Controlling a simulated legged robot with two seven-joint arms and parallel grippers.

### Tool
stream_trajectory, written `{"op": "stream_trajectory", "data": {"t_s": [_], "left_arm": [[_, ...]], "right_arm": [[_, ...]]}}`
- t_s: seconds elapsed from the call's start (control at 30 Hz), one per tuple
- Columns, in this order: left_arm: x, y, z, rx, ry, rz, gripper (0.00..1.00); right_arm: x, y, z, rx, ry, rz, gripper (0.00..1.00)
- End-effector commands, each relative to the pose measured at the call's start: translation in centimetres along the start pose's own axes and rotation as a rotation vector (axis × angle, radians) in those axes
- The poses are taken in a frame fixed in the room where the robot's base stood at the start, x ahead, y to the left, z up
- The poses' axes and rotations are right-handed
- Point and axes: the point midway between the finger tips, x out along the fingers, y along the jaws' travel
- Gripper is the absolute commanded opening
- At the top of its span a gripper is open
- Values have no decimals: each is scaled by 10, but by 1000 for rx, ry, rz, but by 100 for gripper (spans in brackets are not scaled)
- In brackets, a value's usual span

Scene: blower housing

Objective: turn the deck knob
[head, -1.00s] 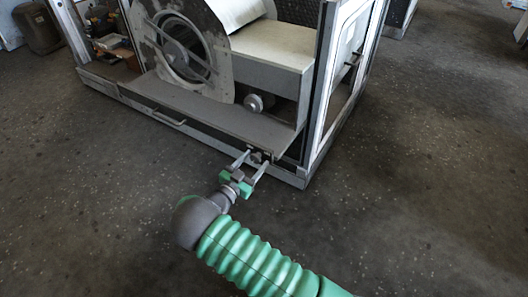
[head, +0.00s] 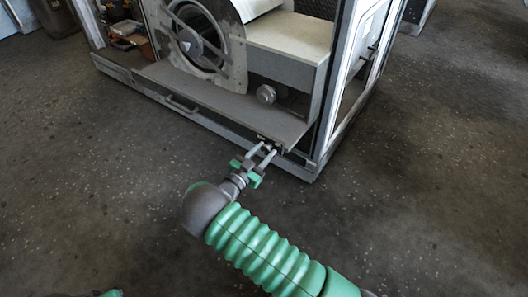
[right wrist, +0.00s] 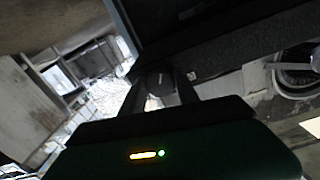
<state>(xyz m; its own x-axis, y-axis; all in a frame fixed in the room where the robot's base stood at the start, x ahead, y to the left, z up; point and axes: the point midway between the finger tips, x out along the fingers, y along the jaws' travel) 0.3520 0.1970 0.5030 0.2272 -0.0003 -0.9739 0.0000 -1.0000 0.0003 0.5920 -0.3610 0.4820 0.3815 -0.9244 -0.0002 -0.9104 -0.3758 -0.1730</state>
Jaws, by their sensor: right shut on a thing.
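The deck knob (head: 266,147) is a small dark knob at the front edge of the grey deck (head: 215,108), near its right corner. It also shows as a dark round piece between the fingers in the right wrist view (right wrist: 160,84). I cannot tell the knob's turn angle. My left gripper does not show; only a sliver of green and dark parts lies at the bottom left edge of the head view.
The blower housing's open frame (head: 338,95) rises to the right of the knob. A round blower (head: 195,42) and a larger round grey knob (head: 266,94) sit behind the deck. A handle (head: 182,104) is on the front left. The dark speckled floor (head: 90,190) is clear in front.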

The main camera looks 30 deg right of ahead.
Motion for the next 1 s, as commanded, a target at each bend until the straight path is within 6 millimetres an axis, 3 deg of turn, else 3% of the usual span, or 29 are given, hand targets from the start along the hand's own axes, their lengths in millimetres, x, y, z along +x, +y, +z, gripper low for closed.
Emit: {"op": "stream_trajectory", "data": {"t_s": [0.37,1.0], "left_arm": [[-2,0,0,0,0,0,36],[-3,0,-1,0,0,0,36]], "right_arm": [[0,0,0,168,-1,1,0],[0,1,1,761,0,2,0]]}}
